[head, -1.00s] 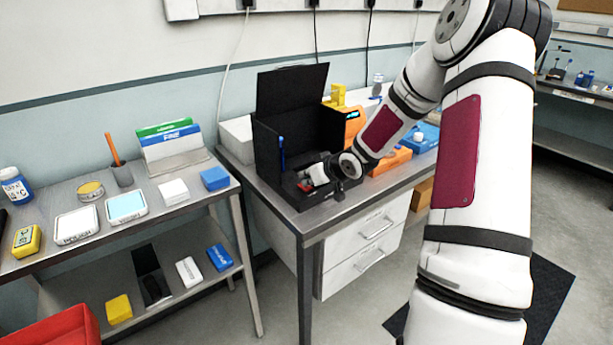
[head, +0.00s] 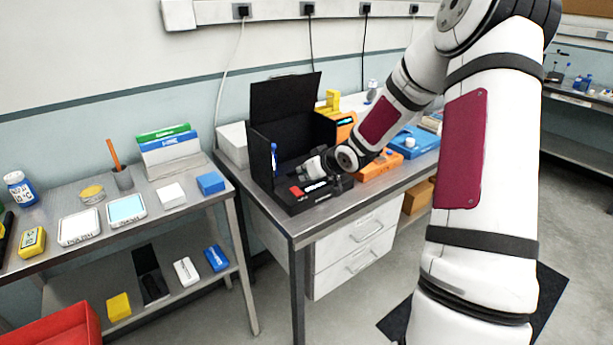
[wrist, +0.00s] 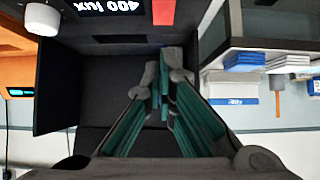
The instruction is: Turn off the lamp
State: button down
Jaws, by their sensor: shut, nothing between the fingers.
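The lamp is a black open-fronted box (head: 262,150) with a raised lid on the metal bench. Its low front panel carries a red switch (head: 297,191) at the left and a lit display (head: 315,187). In the wrist view the red switch (wrist: 163,12) is at the top, the display (wrist: 120,5) reads 400 lux, and a white knob (wrist: 42,18) is at the left. My gripper (wrist: 163,72) is shut and empty, its fingertips apart from the switch in the picture. In the head view it is over the box just behind the panel, its fingertips unclear.
An orange device (head: 378,166) and a blue one (head: 414,143) stand right of the box. A side shelf (head: 60,262) at the left holds several small items.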

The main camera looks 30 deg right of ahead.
jog(key=p+v, duration=0.2)
jog(key=v, duration=0.5)
jog(key=shift+s+r, duration=0.1)
jog(key=shift+r, duration=0.05)
jog(key=shift+w+d+r+b, duration=0.15)
jog(key=shift+w+r+b, duration=0.2)
jog(key=shift+w, duration=0.35)
